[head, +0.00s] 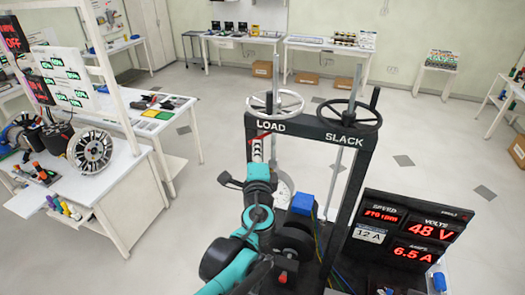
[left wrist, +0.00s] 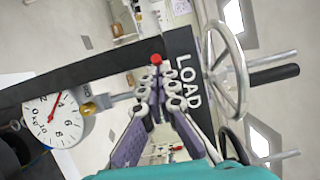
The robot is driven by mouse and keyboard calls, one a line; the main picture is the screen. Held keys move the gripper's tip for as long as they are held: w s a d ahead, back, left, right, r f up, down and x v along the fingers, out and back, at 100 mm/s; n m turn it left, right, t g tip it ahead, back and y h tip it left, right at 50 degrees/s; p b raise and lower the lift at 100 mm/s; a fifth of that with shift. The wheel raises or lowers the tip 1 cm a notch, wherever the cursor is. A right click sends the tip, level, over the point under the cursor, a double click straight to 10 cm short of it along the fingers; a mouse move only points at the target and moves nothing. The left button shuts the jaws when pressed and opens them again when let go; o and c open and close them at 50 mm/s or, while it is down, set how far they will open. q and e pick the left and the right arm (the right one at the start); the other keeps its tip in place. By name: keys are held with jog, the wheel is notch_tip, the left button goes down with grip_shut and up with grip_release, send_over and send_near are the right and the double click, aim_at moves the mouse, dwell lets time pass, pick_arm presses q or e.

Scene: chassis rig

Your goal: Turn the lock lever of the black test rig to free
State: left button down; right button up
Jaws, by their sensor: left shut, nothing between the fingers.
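The black test rig (head: 308,127) stands in front of me, a dark frame with a top beam marked LOAD and SLACK. A small red part (head: 262,136), which looks like the lock lever, shows below the word LOAD. In the left wrist view a red knob (left wrist: 156,59) shows at the beam, just beyond my fingertips. My left gripper (head: 257,151) is shut and empty, right by the red part. In the left wrist view its fingertips (left wrist: 161,76) meet close below the knob; I cannot tell whether they touch it. The lever's setting is not clear. My right gripper is out of view.
A silver handwheel (head: 276,104) and a black handwheel (head: 348,116) stand on top of the beam. A dial gauge (left wrist: 54,120) hangs beside the gripper. A display panel (head: 408,233) stands right of the rig. A white workbench (head: 120,185) is at left.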

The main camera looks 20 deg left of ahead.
pick_arm(q)
jog(key=shift+a+r, duration=0.1)
jog(key=shift+a, duration=0.25)
dwell(0.3)
